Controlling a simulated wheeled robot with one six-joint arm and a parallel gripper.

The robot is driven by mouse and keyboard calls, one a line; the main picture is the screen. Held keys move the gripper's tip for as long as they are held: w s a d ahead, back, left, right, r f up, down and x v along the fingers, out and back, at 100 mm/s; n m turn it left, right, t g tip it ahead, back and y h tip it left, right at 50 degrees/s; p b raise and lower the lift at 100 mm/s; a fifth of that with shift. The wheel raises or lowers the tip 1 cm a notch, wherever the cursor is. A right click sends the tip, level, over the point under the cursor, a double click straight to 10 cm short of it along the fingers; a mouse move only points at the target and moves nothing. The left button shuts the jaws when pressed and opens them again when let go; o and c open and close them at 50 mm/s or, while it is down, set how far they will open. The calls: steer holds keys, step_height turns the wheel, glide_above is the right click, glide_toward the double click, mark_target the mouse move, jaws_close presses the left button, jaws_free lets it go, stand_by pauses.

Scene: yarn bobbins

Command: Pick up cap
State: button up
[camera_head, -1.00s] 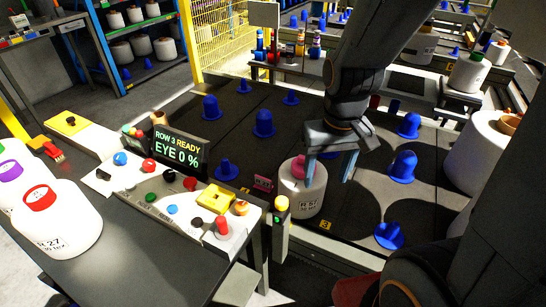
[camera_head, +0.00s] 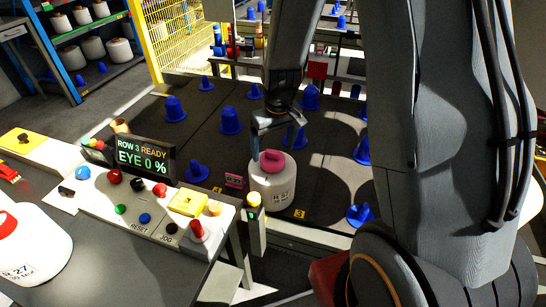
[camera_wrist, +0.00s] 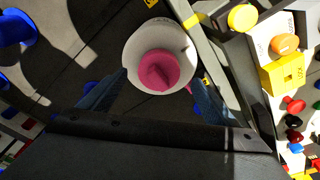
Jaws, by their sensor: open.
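A pink cap (camera_head: 272,162) with a raised knob sits on top of a white bobbin (camera_head: 272,190) at the front edge of the dark table. In the wrist view the cap (camera_wrist: 158,72) lies in the middle of the bobbin's round top. My gripper (camera_head: 266,145) is open and empty, above the cap and slightly behind it in the head view. In the wrist view its two fingers (camera_wrist: 152,98) stand apart, one to each side below the cap. They do not visibly touch it. The gap in height is hard to judge.
Blue pegs (camera_head: 231,121) stand around the bobbin on the dark table. A control panel (camera_head: 145,190) with buttons and a display (camera_head: 143,156) stands at left front. A red-capped bobbin (camera_head: 35,240) stands at lower left.

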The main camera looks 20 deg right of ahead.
mark_target(273, 152)
steer(key=shift+w+f+p, duration=0.25)
steer(key=shift+f+p, duration=0.05)
steer(key=shift+f, duration=0.8)
steer(key=shift+w+f+p, duration=0.2)
steer(key=shift+f+p, duration=0.05)
steer(key=shift+f, duration=0.8)
steer(key=c, duration=1.1)
